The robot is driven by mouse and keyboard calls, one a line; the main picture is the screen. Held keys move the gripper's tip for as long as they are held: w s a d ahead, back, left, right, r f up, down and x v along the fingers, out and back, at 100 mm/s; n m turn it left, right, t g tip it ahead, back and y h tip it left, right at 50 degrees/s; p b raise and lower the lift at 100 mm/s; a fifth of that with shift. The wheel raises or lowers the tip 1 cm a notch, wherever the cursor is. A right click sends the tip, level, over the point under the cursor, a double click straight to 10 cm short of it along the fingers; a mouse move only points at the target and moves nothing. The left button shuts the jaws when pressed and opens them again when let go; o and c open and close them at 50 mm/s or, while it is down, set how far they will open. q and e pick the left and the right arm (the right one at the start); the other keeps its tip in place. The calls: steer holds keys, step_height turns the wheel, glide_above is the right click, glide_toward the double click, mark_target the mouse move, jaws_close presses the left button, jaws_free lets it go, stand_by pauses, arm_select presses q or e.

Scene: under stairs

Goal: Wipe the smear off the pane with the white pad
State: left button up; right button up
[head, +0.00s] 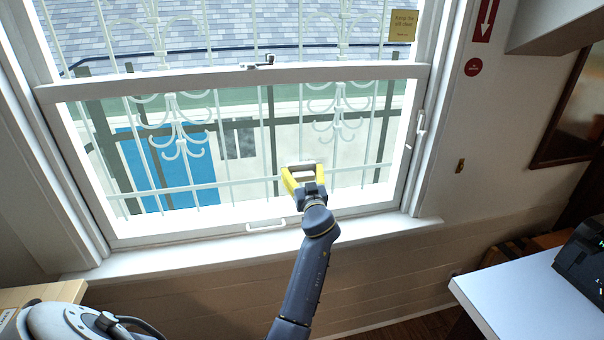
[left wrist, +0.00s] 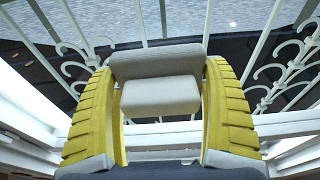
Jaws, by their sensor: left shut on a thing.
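My left gripper (head: 303,175) has yellow fingers and is in front of the lower part of the window pane (head: 245,150). It is shut on the white pad (head: 303,166), which sits across the fingertips. In the left wrist view the pad (left wrist: 160,95) shows as an off-white block with a grey strip along its far side, between the two yellow fingers (left wrist: 160,110). I cannot tell whether the pad touches the glass. I cannot make out a smear on the pane in either view. My right gripper is not in view.
White window frame bars (head: 240,80) surround the pane, with a small handle (head: 266,226) low down and a latch (head: 258,62) above. The sill (head: 380,226) runs below. Ornate bars (head: 175,125) stand outside. A white table (head: 540,295) with a black device (head: 585,255) is at right.

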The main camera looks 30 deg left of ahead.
mark_target(311, 168)
arm_select(q)
steer(key=shift+x, duration=1.05)
steer(key=shift+f, duration=0.15)
steer(key=shift+w+d, duration=3.7)
steer(key=shift+d, duration=0.05)
steer(key=shift+a, duration=0.15)
steer(key=shift+s+a, duration=2.35)
steer(key=shift+s, duration=0.2)
steer(key=shift+s+a, duration=1.15)
steer(key=shift+a, duration=0.15)
